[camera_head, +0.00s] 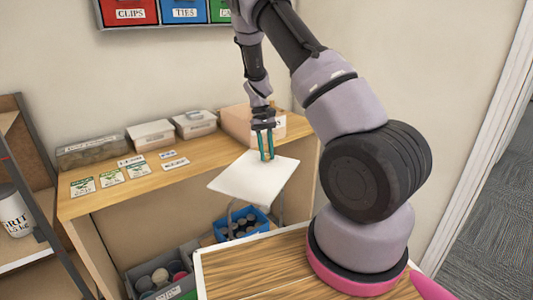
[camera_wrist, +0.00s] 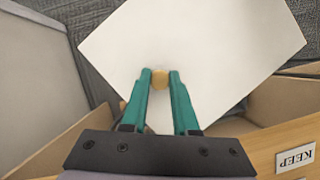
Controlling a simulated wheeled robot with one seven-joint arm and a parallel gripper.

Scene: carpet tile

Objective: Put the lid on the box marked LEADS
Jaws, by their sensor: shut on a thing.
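My gripper (camera_head: 266,156) is shut on the small tan knob (camera_wrist: 160,80) of a flat white lid (camera_head: 240,183). The lid hangs in front of the bench's front edge, clear of the boxes on top, and looks slightly tilted. In the wrist view the lid (camera_wrist: 205,45) spreads beyond both fingertips. A pinkish-tan box (camera_head: 235,122) stands at the right end of the bench, behind my gripper. Its label is mostly covered by my gripper, with only a final S showing, so I cannot read whether it says LEADS.
The wooden bench (camera_head: 95,207) also holds two pale lidded boxes (camera_head: 151,133), a grey container (camera_head: 92,151) and several flat cards and labels. Below are a blue crate (camera_head: 262,222) and a grey bin (camera_head: 182,285). Drawers marked CLIPS and TIES (camera_head: 183,11) hang above.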

